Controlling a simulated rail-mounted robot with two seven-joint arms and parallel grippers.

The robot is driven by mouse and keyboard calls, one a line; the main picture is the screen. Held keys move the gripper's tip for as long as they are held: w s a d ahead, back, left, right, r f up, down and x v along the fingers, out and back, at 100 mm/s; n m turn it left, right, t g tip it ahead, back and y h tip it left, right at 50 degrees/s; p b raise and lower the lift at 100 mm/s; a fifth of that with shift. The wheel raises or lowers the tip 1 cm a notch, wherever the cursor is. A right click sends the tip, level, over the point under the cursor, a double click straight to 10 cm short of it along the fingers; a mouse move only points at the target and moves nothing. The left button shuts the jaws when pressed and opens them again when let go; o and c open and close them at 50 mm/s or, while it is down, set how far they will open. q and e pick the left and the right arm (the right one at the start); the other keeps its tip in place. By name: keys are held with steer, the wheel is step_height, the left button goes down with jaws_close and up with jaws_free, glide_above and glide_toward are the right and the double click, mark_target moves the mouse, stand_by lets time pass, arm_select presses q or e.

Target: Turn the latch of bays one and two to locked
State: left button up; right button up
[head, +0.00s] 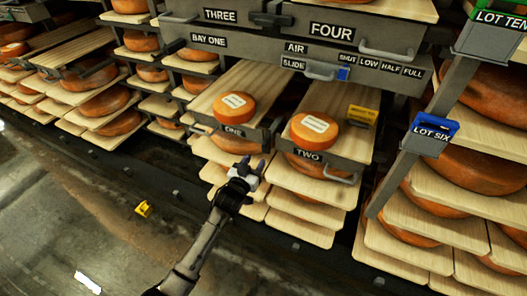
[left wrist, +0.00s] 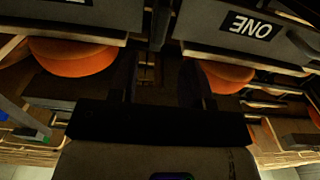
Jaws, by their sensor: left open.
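The bay one label (head: 208,40) is on the left of a grey rail, with a dark latch-like piece (head: 174,46) beside it. Another dark piece (head: 270,17) sits between the THREE and FOUR labels; I cannot tell which bay it serves or its setting. Below, the shelf fronts ONE (head: 234,132) and TWO (head: 309,155) each carry a cheese wheel behind. My left gripper (head: 250,167) is open and empty in front of the gap between ONE and TWO. In the left wrist view its fingers (left wrist: 157,78) are apart, with the inverted ONE panel (left wrist: 252,26) beyond.
An AIR slide with a blue tab (head: 343,73) is on the rail. A blue LOT SIX holder (head: 433,131) hangs on the right post. A yellow object (head: 143,209) lies on the floor, which is otherwise mostly open at left.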

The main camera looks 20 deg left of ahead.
mark_target(263, 148)
arm_select(q)
steer(key=w+b, duration=0.1)
steer(key=w, duration=0.2)
steer(key=w+b, duration=0.2)
steer(key=w, duration=0.1)
steer(key=shift+w+d+f, duration=0.1)
steer(key=shift+w+d, duration=0.1)
steer(key=shift+w, duration=0.05)
steer(key=shift+w+d, duration=0.15)
steer(key=shift+w, duration=0.6)
jaws_close()
